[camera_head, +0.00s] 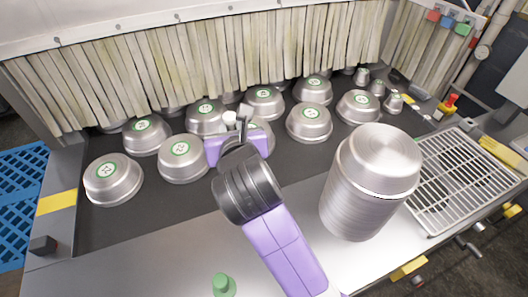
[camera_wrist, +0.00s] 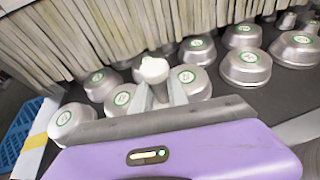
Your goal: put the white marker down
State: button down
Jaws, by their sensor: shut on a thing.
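The white marker (camera_wrist: 154,70) shows in the wrist view as a small pale, rounded piece at the tips of my gripper (camera_wrist: 160,92). My gripper is shut on it. In the head view the white marker (camera_head: 229,117) shows beside the fingertips of my gripper (camera_head: 244,115), in front of the pans. The fingers and the purple hand hide its lower part. I cannot tell whether it touches a pan or the belt. Several upturned metal pans (camera_head: 183,161) with round green and white labels sit on the dark belt (camera_head: 112,222) around and behind my gripper.
A tall stack of metal pans (camera_head: 365,190) stands right of my arm. A wire rack (camera_head: 425,200) lies further right, near a red button (camera_head: 451,101). Strip curtains (camera_head: 200,65) hang behind the pans. The left front belt is clear.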

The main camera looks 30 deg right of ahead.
notch_tip(320, 180, down, 19)
jog(key=shift+f+b, duration=0.1)
jog(key=shift+b, duration=0.5)
jog(key=shift+f, duration=0.1)
jog(key=c, duration=1.3)
grip_release()
jog(key=shift+f, duration=0.1)
jog(key=shift+s+r, duration=0.2)
jog(key=shift+r, duration=0.05)
jog(key=v, duration=1.1)
jog(key=shift+s+a+r, duration=0.15)
jog(key=shift+s+a, duration=0.05)
jog(key=shift+s, duration=0.05)
